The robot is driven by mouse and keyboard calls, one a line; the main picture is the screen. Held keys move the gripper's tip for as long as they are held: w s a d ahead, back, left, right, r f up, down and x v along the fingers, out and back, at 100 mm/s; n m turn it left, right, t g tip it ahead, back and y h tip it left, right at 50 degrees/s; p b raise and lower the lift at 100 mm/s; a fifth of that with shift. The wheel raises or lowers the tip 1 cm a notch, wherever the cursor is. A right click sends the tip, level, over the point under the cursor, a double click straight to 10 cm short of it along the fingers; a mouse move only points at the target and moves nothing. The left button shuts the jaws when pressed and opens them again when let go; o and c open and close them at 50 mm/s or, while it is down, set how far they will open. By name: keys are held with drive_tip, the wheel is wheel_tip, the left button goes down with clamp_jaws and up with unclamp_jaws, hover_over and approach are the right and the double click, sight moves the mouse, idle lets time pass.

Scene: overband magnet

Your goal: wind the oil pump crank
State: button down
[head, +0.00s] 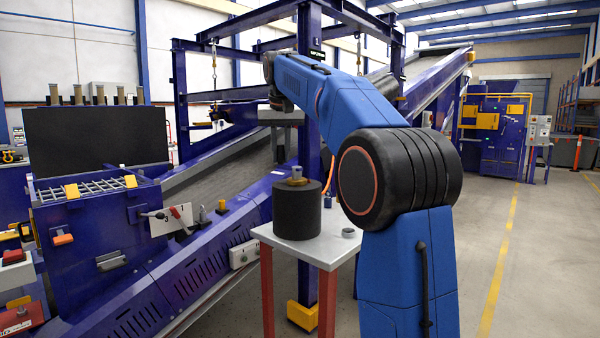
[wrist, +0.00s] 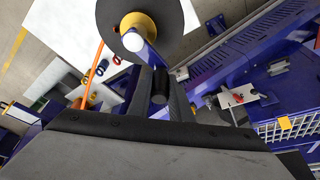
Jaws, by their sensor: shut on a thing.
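My gripper (wrist: 160,92) shows in the wrist view with its two dark fingers on either side of a short black grip (wrist: 160,78), which I take as the crank handle. It is shut on that grip. A blue bar (wrist: 150,58) runs from the grip up toward a yellow hub on a round black drum (wrist: 176,14); I cannot tell whether bar and hub are joined. In the head view the black drum (head: 297,212) stands upright on a small table (head: 320,247), a brass-coloured fitting on top.
A blue frame post (head: 309,150) stands right behind the drum. An inclined blue conveyor (head: 215,250) runs beside the table, with a grated blue hopper (head: 95,215) at left. The floor at right (head: 540,240) is clear.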

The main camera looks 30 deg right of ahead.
drive_tip(key=shift+w+d+f, duration=0.1)
drive_tip(key=shift+w+d, duration=0.05)
drive_tip(key=shift+d, duration=0.4)
drive_tip(key=shift+w+d, duration=0.15)
drive_tip(key=shift+d, duration=0.35)
drive_tip(key=shift+d, duration=0.45)
drive_tip(key=shift+s+d, duration=0.1)
drive_tip(key=shift+d, duration=0.45)
